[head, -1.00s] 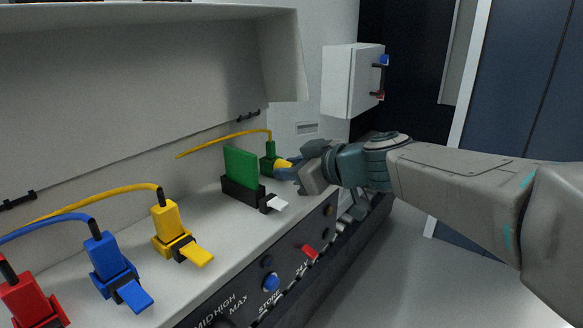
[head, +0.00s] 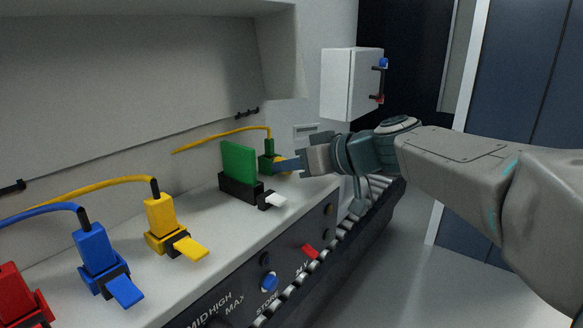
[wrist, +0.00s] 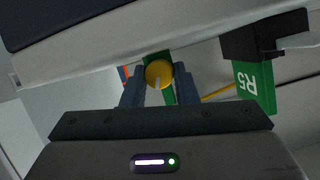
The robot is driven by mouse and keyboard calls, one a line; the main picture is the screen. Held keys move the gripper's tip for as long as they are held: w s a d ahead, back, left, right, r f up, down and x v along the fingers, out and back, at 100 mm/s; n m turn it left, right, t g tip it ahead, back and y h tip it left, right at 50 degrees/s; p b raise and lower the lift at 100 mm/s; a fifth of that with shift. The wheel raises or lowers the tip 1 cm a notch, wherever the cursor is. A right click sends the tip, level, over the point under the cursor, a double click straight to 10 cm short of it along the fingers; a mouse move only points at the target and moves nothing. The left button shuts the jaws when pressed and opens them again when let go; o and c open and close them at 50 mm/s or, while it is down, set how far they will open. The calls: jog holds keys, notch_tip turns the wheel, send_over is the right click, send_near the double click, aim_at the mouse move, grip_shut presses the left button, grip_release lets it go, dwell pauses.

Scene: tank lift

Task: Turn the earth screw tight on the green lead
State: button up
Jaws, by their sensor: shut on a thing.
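The green lead's plug (head: 268,160) stands at the far end of the bench top, with a yellow cable from its top. In the wrist view a round yellow screw head (wrist: 159,73) with a pale mark sits between my two fingers, with green (wrist: 172,92) behind it. My gripper (head: 284,165) is at the front of the green plug, its fingers shut on the yellow screw head. In the wrist view the fingers of my gripper (wrist: 159,85) lie one on each side of it. In the head view the fingers mostly hide the screw.
Yellow (head: 161,220), blue (head: 95,250) and red (head: 17,290) plugs stand nearer. A white box (head: 348,85) hangs behind.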

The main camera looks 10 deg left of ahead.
jog(key=o, duration=1)
jog(key=shift+p+v, duration=0.45)
jog(key=shift+v, duration=6.45)
jog(key=shift+f, duration=0.15)
